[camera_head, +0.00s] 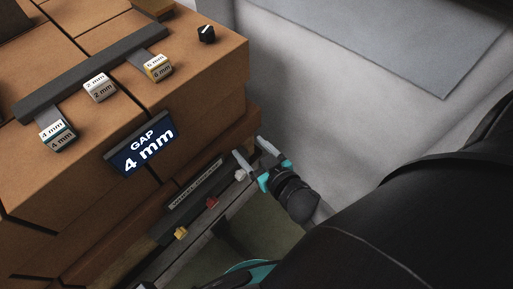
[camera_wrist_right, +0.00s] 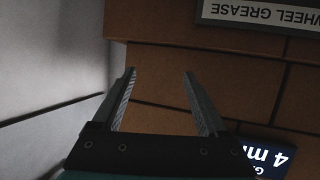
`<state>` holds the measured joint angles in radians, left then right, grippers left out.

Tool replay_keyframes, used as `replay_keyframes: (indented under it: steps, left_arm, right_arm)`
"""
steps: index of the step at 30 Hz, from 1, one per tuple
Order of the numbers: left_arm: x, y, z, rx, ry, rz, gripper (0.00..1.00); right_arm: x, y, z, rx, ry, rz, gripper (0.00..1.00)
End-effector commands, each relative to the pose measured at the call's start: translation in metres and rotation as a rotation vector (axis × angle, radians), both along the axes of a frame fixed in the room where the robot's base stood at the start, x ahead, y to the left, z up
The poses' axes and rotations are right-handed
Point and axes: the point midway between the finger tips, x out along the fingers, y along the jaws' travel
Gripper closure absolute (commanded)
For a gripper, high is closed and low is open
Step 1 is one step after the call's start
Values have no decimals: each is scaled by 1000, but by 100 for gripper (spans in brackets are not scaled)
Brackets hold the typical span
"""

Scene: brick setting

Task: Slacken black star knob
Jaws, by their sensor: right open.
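The black star knob (camera_head: 206,33) is a small dark knob with a light mark. It sits on top of the brown brick block near its back right corner, and I do not see it in the right wrist view. My right gripper (camera_head: 252,148) is well below and to the right of the knob, near the block's lower right corner. In the right wrist view my right gripper (camera_wrist_right: 157,75) has its fingers apart with nothing between them. My left gripper is not in view.
A blue sign (camera_head: 142,146) reading "GAP 4 mm" hangs on the block's front. A ledge below holds small coloured pieces. Grey floor lies right.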

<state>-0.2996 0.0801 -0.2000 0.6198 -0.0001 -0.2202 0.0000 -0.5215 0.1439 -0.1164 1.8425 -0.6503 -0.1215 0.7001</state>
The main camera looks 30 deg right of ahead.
Motion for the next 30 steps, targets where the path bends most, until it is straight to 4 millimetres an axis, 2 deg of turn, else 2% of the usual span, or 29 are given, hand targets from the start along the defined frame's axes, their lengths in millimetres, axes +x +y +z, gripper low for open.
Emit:
replay_keyframes:
  steps: [1, 6, 12, 18, 30]
  left_arm:
    - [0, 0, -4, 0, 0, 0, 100]
    - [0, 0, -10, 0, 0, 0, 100]
    - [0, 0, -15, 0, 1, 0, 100]
    - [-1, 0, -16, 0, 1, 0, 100]
    - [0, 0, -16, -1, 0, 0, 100]
  right_arm:
    - [-2, -1, -13, -2, 18, 0, 24]
    - [-7, -2, -42, -13, 68, 0, 24]
    - [-11, -4, -63, -20, 107, 0, 24]
    - [-13, -5, -70, -24, 120, 0, 24]
    - [-13, -5, -70, -24, 120, 0, 24]
